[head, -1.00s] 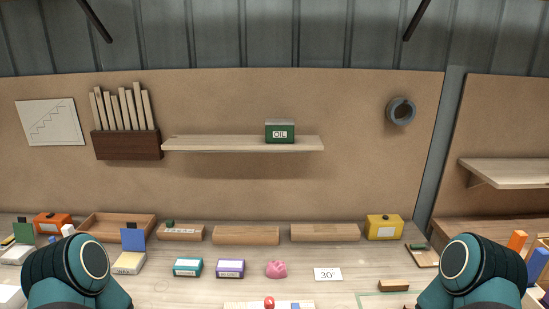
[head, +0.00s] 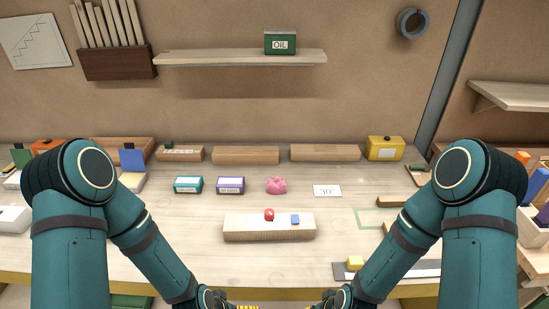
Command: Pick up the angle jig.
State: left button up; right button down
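No thing in view is plainly marked as the angle jig. A card reading 30° (head: 327,191) lies on the bench. A pale wooden block (head: 268,233) with a red knob (head: 269,214) and a small blue piece (head: 295,219) on it lies at mid bench. A small wooden piece (head: 391,202) and another (head: 392,233) lie near my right arm, which partly hides the second. My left gripper (head: 222,301) and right gripper (head: 328,301) are at the bottom edge, cut off, in front of the bench. Their fingers do not show clearly.
Teal (head: 188,185) and purple (head: 230,185) boxes and a pink lump (head: 276,185) sit farther back. The bench front left of the wooden block is clear.

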aim_at(242, 228)
jog(key=z, duration=1)
jog(key=k+j+z, duration=0.15)
jog(key=j+z, duration=0.2)
jog(key=k+j+z, duration=0.15)
jog(key=j+z, duration=0.15)
jog(key=i+j, duration=0.1)
jog(key=j, duration=0.4)
jog(key=i, duration=0.05)
